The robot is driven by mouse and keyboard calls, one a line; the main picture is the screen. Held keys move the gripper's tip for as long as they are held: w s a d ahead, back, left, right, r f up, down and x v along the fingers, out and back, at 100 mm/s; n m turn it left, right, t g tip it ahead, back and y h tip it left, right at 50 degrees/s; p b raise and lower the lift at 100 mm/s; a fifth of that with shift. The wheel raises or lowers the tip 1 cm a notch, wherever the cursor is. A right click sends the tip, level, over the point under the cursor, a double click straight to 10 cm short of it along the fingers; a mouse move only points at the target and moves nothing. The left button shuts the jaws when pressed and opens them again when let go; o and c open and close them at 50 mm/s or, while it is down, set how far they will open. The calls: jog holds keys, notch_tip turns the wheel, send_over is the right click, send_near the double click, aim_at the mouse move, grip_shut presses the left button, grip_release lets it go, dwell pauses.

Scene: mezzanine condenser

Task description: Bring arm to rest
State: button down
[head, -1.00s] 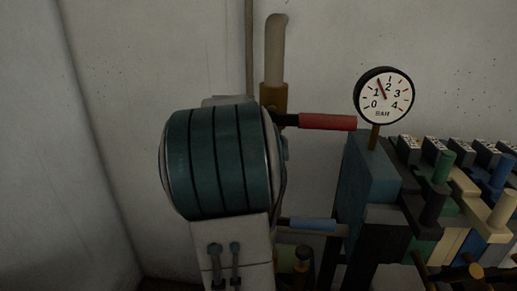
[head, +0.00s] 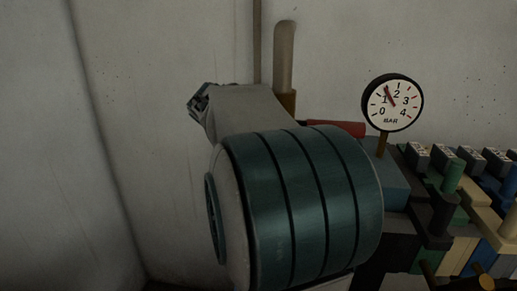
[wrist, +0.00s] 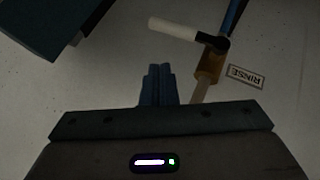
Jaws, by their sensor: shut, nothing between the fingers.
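My gripper (wrist: 158,84) shows in the wrist view with its two blue-grey fingers together, shut and empty, in front of the pale wall. In the head view my arm, with its teal banded link, fills the middle. A small dark part at its upper left end (head: 200,100) may belong to the wrist or gripper; I cannot tell which.
The red handle (head: 338,128) is partly behind my arm, below a pipe (head: 284,60). A gauge (head: 392,102) and a coloured block bank (head: 455,215) stand right. The wrist view shows a white-handled valve (wrist: 172,28) and RINSE label (wrist: 246,76). Left wall is clear.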

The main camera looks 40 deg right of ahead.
jog(key=shift+a+r, duration=0.4)
jog(key=shift+r, duration=0.05)
jog(key=shift+a, duration=0.1)
jog(key=s+a+f+n+y+p, duration=0.2)
jog(key=s+a+f+y, duration=0.1)
jog(key=a, duration=0.6)
jog(key=s+a+f+n+t+y+p, duration=0.1)
jog(key=s+a+f+n+y, duration=0.1)
jog(key=a, duration=0.8)
jog(key=s+a+f+n+t+y+p, duration=0.1)
jog(key=s+a+f+n+y+p, duration=0.1)
jog(key=a, duration=0.8)
jog(key=s+f+n+y, duration=0.1)
jog(key=s+f+n, duration=0.1)
jog(key=s+f, duration=0.1)
jog(key=shift+s+f+y+p, duration=0.3)
jog(key=shift+s, duration=0.1)
